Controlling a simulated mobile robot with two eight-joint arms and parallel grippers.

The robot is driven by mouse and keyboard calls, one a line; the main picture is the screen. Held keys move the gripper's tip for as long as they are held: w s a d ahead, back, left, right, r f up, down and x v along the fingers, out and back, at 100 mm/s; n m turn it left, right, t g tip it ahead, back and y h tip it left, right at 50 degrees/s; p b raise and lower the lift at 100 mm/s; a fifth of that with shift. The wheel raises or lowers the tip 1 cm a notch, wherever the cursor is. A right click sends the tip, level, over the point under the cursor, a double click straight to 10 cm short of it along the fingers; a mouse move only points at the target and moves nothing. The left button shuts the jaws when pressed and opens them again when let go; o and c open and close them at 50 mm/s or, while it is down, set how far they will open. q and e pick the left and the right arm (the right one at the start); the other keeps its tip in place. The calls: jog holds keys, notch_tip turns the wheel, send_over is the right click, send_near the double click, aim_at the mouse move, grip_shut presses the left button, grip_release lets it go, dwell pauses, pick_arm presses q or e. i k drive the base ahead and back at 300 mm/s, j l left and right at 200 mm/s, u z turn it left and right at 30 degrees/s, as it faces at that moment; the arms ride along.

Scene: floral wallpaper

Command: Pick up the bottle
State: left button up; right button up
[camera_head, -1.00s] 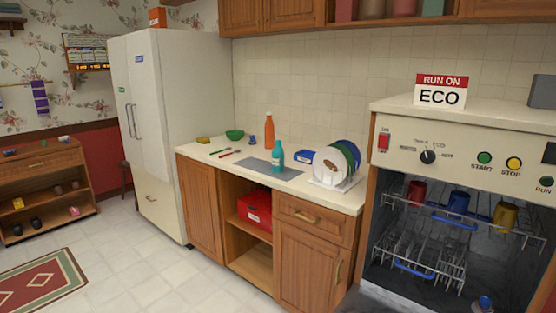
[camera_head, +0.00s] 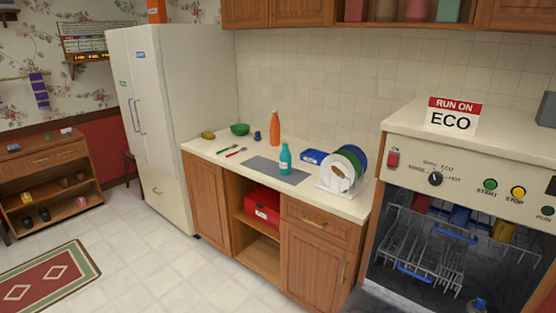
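Two bottles stand upright on the counter, and I cannot tell which one the task means. The teal bottle (camera_head: 285,160) stands at the edge of a grey mat (camera_head: 262,172). The orange bottle (camera_head: 275,129) stands behind it, nearer the tiled wall. Neither of my grippers is in view. A small blue-topped object (camera_head: 478,304) shows at the bottom edge by the dishwasher, too cut off to make out.
An open dishwasher (camera_head: 425,240) stands at the right. The tiled floor in front is clear.

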aim_at(285, 155)
jog(key=i+j+u, duration=0.15)
jog(key=i+j, duration=0.7)
jog(key=i+l, duration=0.1)
jog(key=i, duration=0.45)
jog(key=i+l+u, duration=0.1)
jog(key=i, duration=0.45)
jog(key=i+l+u, duration=0.1)
jog(key=i, duration=0.45)
jog(key=l, duration=0.1)
